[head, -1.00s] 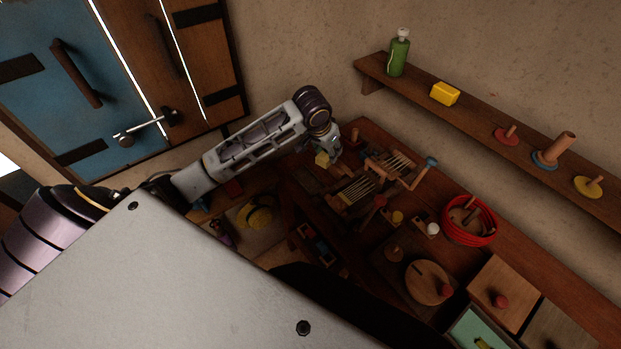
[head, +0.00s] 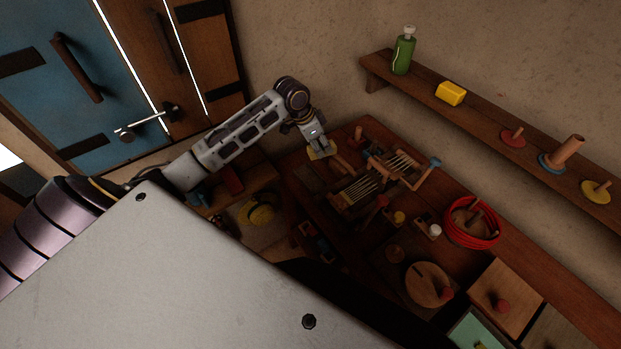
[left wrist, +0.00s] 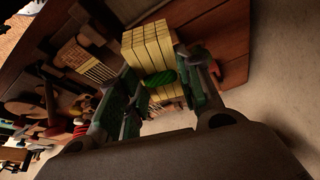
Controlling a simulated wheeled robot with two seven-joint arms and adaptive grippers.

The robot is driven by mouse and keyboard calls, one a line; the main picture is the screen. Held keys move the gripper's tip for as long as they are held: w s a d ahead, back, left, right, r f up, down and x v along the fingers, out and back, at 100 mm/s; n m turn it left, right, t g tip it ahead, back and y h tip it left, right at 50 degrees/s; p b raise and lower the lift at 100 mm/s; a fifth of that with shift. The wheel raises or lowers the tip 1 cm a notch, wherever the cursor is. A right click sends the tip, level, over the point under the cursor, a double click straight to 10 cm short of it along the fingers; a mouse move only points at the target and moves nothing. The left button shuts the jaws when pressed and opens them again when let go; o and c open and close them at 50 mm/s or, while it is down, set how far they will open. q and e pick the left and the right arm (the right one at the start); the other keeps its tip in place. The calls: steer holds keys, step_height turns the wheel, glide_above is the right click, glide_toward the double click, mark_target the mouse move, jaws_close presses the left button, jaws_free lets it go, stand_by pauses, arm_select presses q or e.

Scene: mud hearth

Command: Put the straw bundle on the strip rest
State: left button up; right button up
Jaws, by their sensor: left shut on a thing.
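The straw bundle (left wrist: 150,45) is pale yellow, blocky and grooved, with a green band around it. My left gripper (left wrist: 158,88) is shut on it around the banded part. In the head view the left gripper (head: 318,142) holds the yellow bundle (head: 321,154) near the table's far left end; I cannot tell how high above the wood it is. A wooden rack with pale strips (head: 362,187) stands to the right of the gripper and shows in the left wrist view too (left wrist: 88,62). I cannot tell for sure which piece is the strip rest. My right gripper is out of view.
A blue-ended crank (head: 433,163), a red coil (head: 472,222) and a round wooden board (head: 429,284) crowd the table (head: 535,266). A wall shelf (head: 482,115) runs along the back.

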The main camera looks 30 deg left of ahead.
mark_target(309, 146)
arm_select(q)
steer(key=shift+s+a+f+m+g+h, duration=0.15)
steer(key=shift+a+m+g+h, duration=0.15)
steer(key=shift+m, duration=0.6)
steer(key=shift+w+a+f+m+g+h, duration=0.15)
steer(key=shift+a+m, duration=0.25)
steer(key=shift+m, duration=0.5)
steer(key=m, duration=0.1)
steer(key=m+g, duration=0.1)
steer(key=m, duration=0.1)
steer(key=shift+s+a+f+m+g+h, duration=0.25)
steer(key=shift+s+a+m, duration=0.05)
steer(key=shift+s+a, duration=0.1)
steer(key=m, duration=0.1)
steer(key=m+g, duration=0.1)
steer(key=m, duration=0.2)
steer(key=shift+s+a, duration=0.25)
steer(key=shift+s, duration=0.05)
steer(key=shift+s+a+m+g, duration=0.15)
steer(key=shift+m+g, duration=0.3)
steer(key=shift+m, duration=0.5)
steer(key=shift+s+d+m+g, duration=0.15)
steer(key=shift+m+g, duration=0.3)
steer(key=shift+m, duration=0.5)
steer(key=shift+a, duration=0.1)
steer(key=shift+f+p, duration=0.35)
steer(key=shift+f, duration=2.8)
